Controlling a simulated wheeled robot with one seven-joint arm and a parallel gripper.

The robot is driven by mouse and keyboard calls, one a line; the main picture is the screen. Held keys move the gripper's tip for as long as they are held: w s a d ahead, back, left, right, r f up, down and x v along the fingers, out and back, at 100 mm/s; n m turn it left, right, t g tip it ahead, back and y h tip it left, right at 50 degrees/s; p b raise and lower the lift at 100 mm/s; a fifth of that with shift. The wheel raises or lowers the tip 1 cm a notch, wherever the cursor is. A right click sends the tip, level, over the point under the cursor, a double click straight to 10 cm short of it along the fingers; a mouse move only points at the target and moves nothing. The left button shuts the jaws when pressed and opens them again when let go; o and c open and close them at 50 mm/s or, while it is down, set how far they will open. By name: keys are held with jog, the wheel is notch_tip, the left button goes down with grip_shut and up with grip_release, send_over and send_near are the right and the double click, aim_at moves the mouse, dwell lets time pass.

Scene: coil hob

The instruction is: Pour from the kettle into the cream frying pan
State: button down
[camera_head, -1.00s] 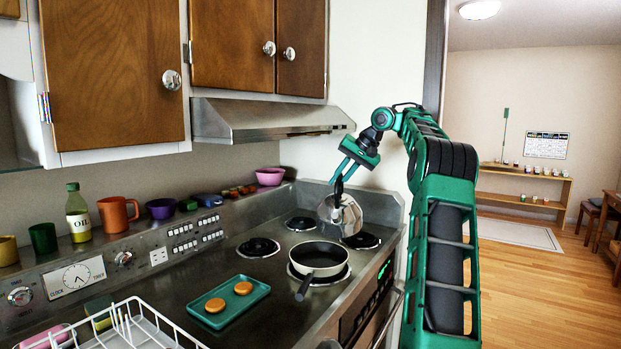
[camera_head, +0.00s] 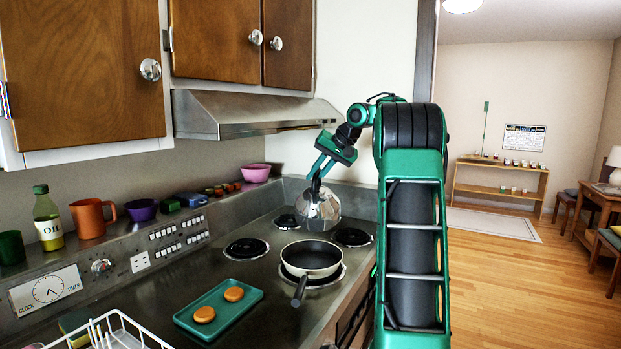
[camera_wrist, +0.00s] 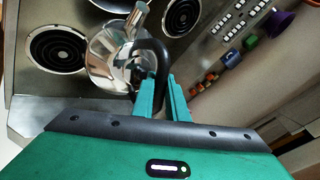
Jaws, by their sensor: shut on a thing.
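The shiny metal kettle (camera_head: 318,210) hangs from my gripper (camera_head: 318,171), above the rear part of the hob and behind the cream frying pan. In the wrist view, my gripper (camera_wrist: 162,98) is shut on the black handle of the kettle (camera_wrist: 108,58), and its spout points up in that picture. The kettle looks roughly upright; I see no liquid coming from it. The cream frying pan (camera_head: 312,260) has a dark inside and sits on the front right coil, its dark handle pointing to the front left. It looks empty.
A teal tray (camera_head: 232,284) with two orange-brown round pieces lies left of the pan. Bare coils (camera_head: 246,248) show around it. A white wire rack (camera_head: 118,330) stands at the front left. The range hood (camera_head: 255,115) hangs above, near my arm.

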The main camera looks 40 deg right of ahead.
aim_at(313, 181)
jog(key=shift+s+a, duration=0.6)
jog(key=shift+a, duration=0.15)
jog(key=shift+s+a+f+n+t+h, duration=0.15)
jog(key=shift+s+a+n+t+h, duration=0.15)
jog(key=shift+s+a+t+h, duration=0.3)
jog(key=shift+s+a+f+n+t+h, duration=0.1)
jog(key=shift+s+a+n+t+h, duration=0.25)
jog(key=shift+s+a, duration=0.4)
jog(key=shift+w+f, duration=0.1)
jog(key=shift+a, duration=0.3)
jog(key=shift+s+a+t+h, duration=0.15)
jog(key=shift+s+t+h, duration=0.1)
jog(key=shift+s+t, duration=0.1)
jog(key=shift+s+a+r+n, duration=0.15)
jog(key=shift+a+r+n, duration=0.05)
jog(key=shift+a+n, duration=0.05)
